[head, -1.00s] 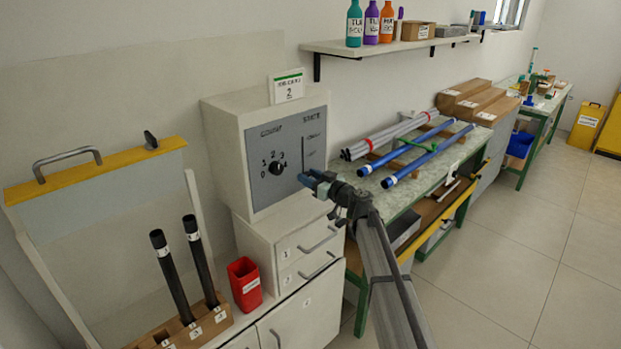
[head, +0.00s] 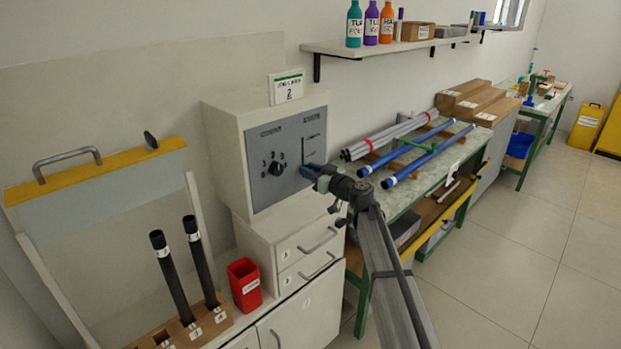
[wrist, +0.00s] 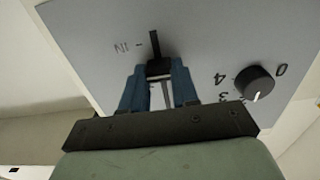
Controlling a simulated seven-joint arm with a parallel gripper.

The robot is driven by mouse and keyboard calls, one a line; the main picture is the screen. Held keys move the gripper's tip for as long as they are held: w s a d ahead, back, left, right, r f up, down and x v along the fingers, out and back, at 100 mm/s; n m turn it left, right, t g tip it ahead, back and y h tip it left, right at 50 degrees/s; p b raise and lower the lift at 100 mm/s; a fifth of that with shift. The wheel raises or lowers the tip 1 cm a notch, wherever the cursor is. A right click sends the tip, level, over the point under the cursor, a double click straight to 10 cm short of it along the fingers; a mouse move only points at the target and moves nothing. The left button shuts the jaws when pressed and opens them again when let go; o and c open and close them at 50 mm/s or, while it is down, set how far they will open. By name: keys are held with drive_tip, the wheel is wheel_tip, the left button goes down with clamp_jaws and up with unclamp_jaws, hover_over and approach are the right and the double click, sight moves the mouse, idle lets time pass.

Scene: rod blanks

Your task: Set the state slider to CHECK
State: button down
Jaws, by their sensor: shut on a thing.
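The grey control panel (head: 287,145) on the white cabinet carries a count dial and, to its right, a vertical state slot (head: 304,150). My gripper (head: 313,176) is at the lower right of the panel, at the slot. In the wrist view its two blue fingers (wrist: 160,88) are shut on the dark slider knob (wrist: 158,68). The slot (wrist: 154,42) shows beyond the knob and again between the fingers. An "IN" label (wrist: 129,47) reads upside down beside the slot there. The head view's state labels are too small to read, and the gripper hides the knob there.
The black count dial (head: 277,168) is left of the slot and also shows in the wrist view (wrist: 255,84). Blue tubes (head: 425,158) lie on the bench to the right. A red bin (head: 244,283) and black rods (head: 172,278) stand at lower left.

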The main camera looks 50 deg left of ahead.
sight(302, 138)
wheel_tip(302, 138, up, 10)
drive_tip(key=shift+f, duration=0.1)
drive_tip(key=c, duration=1.1)
unclamp_jaws()
drive_tip(key=shift+r, duration=0.2)
drive_tip(key=shift+o, duration=1.3)
drive_tip(key=shift+f, duration=0.15)
drive_tip(key=d, duration=1.3)
drive_tip(key=shift+d, duration=0.4)
